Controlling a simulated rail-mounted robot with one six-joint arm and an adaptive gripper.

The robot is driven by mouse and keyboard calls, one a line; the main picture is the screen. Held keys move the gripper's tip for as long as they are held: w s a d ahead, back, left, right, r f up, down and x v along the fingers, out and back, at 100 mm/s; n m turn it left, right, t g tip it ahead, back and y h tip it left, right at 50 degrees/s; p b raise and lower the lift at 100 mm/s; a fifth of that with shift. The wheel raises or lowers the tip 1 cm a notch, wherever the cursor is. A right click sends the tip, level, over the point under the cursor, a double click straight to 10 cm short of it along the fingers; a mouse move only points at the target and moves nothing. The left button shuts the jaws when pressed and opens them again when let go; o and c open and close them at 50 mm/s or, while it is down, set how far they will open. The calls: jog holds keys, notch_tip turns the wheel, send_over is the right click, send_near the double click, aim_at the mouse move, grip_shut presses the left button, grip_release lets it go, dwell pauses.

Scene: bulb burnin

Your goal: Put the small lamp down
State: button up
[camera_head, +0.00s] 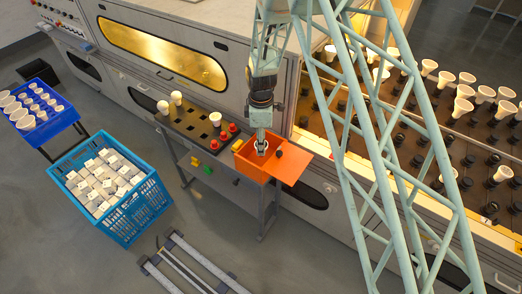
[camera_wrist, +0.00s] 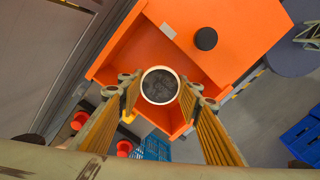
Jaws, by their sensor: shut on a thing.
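My gripper (camera_head: 261,138) points down over an orange box (camera_head: 246,166) at the end of the bench. The small lamp (camera_head: 261,147), white-rimmed, is at its fingertips. In the wrist view, my gripper (camera_wrist: 160,92) has its two ribbed yellow fingers on either side of the small lamp (camera_wrist: 160,86), which shows a round white rim and a dark grey middle. My gripper is shut on it. The lamp is over the open part of the orange box (camera_wrist: 118,58). Whether it touches the box floor cannot be told.
An orange panel with a black knob (camera_wrist: 206,39) covers part of the box. Left of it, a dark socket panel (camera_head: 190,122) holds white lamps and red pieces. A blue crate (camera_head: 110,190) and a blue tray (camera_head: 50,128) stand left. A socket rack (camera_head: 400,130) fills the right.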

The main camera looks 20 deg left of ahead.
jog(key=shift+f, duration=1.85)
jog(key=shift+f, duration=0.2)
jog(key=o, duration=0.8)
jog(key=shift+o, duration=0.2)
jog(key=shift+r, duration=0.25)
jog(key=shift+r, duration=5.95)
